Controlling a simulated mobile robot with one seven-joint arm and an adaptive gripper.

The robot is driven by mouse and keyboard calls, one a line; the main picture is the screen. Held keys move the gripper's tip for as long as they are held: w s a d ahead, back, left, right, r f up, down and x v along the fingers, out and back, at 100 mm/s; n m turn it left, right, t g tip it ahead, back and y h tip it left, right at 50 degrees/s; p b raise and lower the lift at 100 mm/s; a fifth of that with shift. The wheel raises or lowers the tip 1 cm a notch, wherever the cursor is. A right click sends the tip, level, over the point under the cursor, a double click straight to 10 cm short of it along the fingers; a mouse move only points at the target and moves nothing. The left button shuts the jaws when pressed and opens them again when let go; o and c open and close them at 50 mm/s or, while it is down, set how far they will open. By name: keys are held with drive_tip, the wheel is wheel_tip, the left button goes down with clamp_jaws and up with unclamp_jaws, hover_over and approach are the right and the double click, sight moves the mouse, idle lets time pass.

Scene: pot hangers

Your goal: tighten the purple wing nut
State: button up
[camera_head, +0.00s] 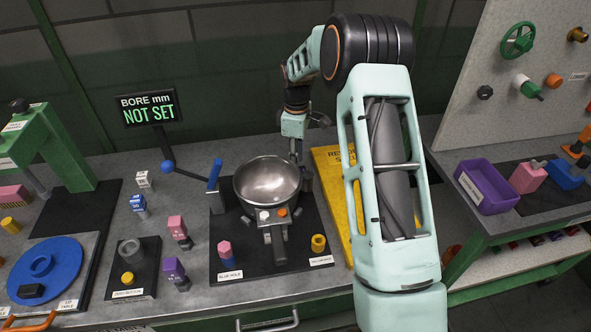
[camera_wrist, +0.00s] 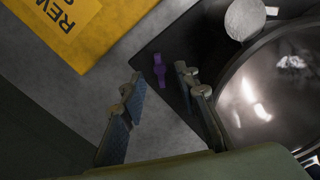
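The purple wing nut (camera_wrist: 160,68) shows in the wrist view on the black mat (camera_wrist: 146,48), just left of the shiny metal bowl (camera_wrist: 275,85). In the head view I cannot make it out. My gripper (camera_wrist: 157,84) is open, with one finger on each side of the line to the wing nut. In the wrist view the nut appears beyond the gap between the fingertips, and nothing is held. In the head view my gripper (camera_head: 302,155) points down behind the right rim of the bowl (camera_head: 268,182). I cannot tell whether the fingers touch anything.
A yellow board (camera_head: 335,205) lies right of the black mat. A blue-handled lever (camera_head: 214,176) stands left of the bowl. The bore display (camera_head: 150,108) reads "NOT SET". A pink knob (camera_head: 225,249) and a yellow nut (camera_head: 318,242) sit on the front of the mat.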

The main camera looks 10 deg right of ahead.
drive_tip(key=shift+m, duration=0.5)
drive_tip(key=shift+f, duration=0.1)
drive_tip(key=shift+f+b, duration=0.95)
drive_tip(key=shift+f, duration=0.5)
clamp_jaws()
